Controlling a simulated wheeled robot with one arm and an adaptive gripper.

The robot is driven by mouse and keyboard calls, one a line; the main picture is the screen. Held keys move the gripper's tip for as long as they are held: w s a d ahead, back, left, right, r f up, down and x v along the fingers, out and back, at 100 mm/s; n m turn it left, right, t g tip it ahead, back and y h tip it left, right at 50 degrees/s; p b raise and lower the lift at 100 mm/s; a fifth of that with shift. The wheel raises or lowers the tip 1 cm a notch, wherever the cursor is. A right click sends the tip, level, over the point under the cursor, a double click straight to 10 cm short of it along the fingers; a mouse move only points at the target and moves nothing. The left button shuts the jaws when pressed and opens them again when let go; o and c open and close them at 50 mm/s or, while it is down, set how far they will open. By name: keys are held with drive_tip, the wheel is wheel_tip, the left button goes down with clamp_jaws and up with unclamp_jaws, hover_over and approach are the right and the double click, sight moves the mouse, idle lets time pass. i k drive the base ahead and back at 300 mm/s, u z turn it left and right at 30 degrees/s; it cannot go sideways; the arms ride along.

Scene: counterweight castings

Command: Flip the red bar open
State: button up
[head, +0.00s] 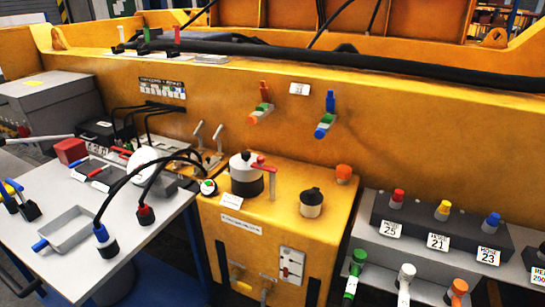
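A red bar (264,166) sits at the right of a black-and-white round cap (246,175) on top of the yellow box (285,225). My gripper is not visible in the head view.
A grey table (180,207) at left holds a tray (68,230), blue- and red-ended cable plugs and a red block (70,150). A black cap (311,202) and orange knob (343,173) stand on the yellow box. Coloured knobs on a dark block (438,232) stand at right.

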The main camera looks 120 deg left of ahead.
sight(261, 159)
drive_tip(key=u, duration=0.3)
drive_tip(key=i, duration=0.3)
drive_tip(key=u, duration=3.8)
drive_tip(key=i, duration=0.65)
drive_tip(key=u, duration=0.7)
drive_tip(key=i, duration=0.85)
drive_tip(key=u, duration=0.5)
